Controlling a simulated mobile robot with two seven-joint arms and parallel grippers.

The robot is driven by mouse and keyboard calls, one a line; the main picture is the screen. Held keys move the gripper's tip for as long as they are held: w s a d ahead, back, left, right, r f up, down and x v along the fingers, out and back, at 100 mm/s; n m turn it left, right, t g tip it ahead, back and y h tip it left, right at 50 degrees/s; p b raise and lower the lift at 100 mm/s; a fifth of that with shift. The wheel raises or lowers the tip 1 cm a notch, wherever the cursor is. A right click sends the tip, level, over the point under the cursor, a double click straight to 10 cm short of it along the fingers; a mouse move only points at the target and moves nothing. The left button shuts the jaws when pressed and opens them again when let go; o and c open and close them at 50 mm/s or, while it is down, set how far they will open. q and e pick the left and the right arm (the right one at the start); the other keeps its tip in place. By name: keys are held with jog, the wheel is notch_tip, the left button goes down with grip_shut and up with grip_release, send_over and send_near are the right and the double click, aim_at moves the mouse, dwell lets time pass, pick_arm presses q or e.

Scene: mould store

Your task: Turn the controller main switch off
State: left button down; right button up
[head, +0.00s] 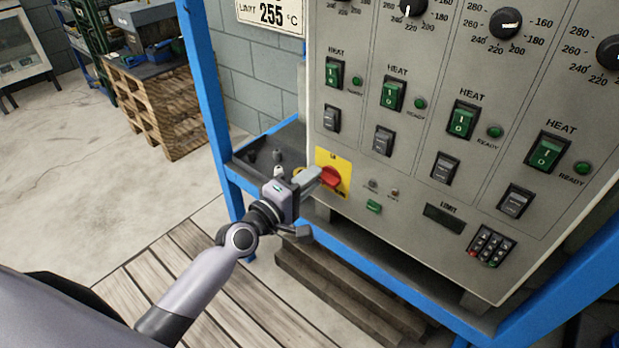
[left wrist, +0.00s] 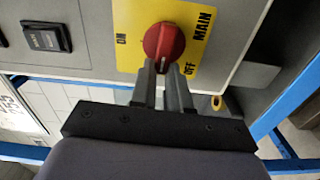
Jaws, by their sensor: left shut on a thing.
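The controller main switch is a red rotary knob (head: 331,177) on a yellow plate (head: 342,162) at the lower left of the grey panel. In the left wrist view the knob (left wrist: 164,40) shows below centre-top, with "ON" to its left, "MAIN" to its right and "OFF" at its lower right. My left gripper (head: 314,178) is at the knob. Its two grey fingers (left wrist: 163,72) are shut on the knob's lower end, one on each side. The fingers partly hide that end, and I cannot tell for sure which label the knob points to. My right gripper is not in view.
The grey controller panel (head: 408,140) carries green HEAT switches, dials and a keypad (head: 490,245). A blue frame (head: 204,85) stands around it. A small grey shelf (head: 262,150) with dark items lies left of the knob. Wooden pallets (head: 165,105) stand behind on the left; the floor there is open.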

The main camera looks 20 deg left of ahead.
pick_arm(q)
jog(key=shift+n, duration=0.4)
jog(key=c, duration=1.1)
grip_release()
jog(key=v, duration=0.7)
jog(key=shift+s, duration=0.1)
